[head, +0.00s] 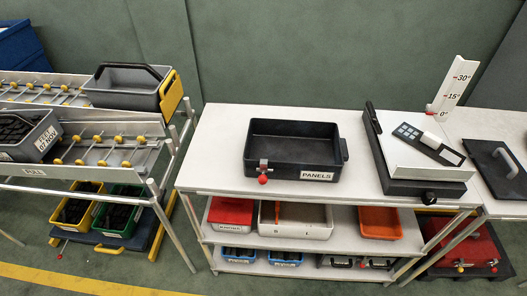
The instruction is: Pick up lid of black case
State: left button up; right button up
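A flat black lid-like panel (503,172) with a raised bar handle (506,160) lies on the right-hand table and is partly cut off by the right edge of the head view. A black open case (341,159) labelled "PANELS" stands on the middle table, with a red-knobbed latch (263,172) at its front left. Its inside looks empty and no lid is on it. I cannot tell for certain that the panel is this case's lid. Neither of my grippers shows in the head view.
A white-topped fixture with a black base (427,189) and an angle scale (454,88) stands between case and panel. A roller rack (102,152) with grey bins is at left. Lower shelves hold bins. The middle table's left end is clear.

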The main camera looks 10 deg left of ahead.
aim_at(506, 178)
jog(key=l+u, duration=0.2)
jog(key=u, duration=0.3)
jog(key=l+u, duration=0.15)
jog(key=l, duration=0.4)
jog(key=k+l+u, duration=0.2)
jog(key=l, duration=0.35)
jog(key=l+u, duration=0.15)
jog(key=l, duration=0.4)
jog(key=k+l+u, duration=0.15)
jog(key=l, duration=0.4)
jog(key=i, duration=0.05)
